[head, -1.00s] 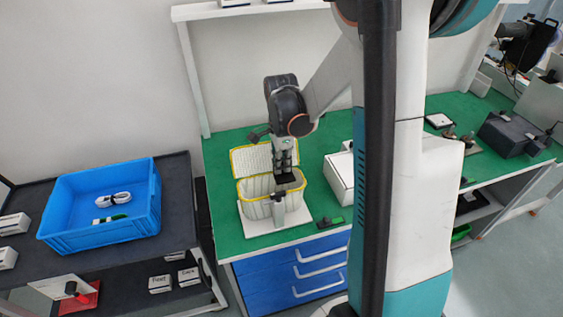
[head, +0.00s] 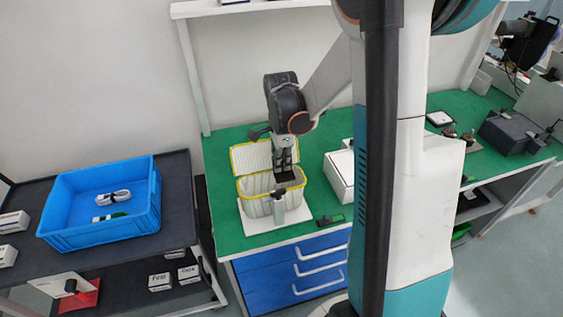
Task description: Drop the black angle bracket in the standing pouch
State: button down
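The standing pouch (head: 258,204) is pale and quilted with yellow trim. It stands upright and open on a white board (head: 250,227) on the green bench, its flap (head: 250,157) raised at the back. My gripper (head: 284,170) points down over the right part of the pouch's mouth. A small dark piece, which looks like the black angle bracket (head: 285,177), is at its fingertips, and the fingers appear shut on it. Whether the piece is above the rim or slightly inside cannot be told. A grey upright clip (head: 278,208) is at the pouch's front.
A white box (head: 340,174) stands right of the pouch, partly hidden by my arm. A small black and green item (head: 330,220) lies at the bench's front edge. A blue crate (head: 140,218) with a few things sits on the dark table at left. Bare green bench (head: 222,165) shows left of the pouch.

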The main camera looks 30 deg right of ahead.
jog(key=shift+f+b, duration=0.9)
dwell(1.1)
jog(key=c, duration=1.7)
grip_release()
notch_tip(320, 180, up, 12)
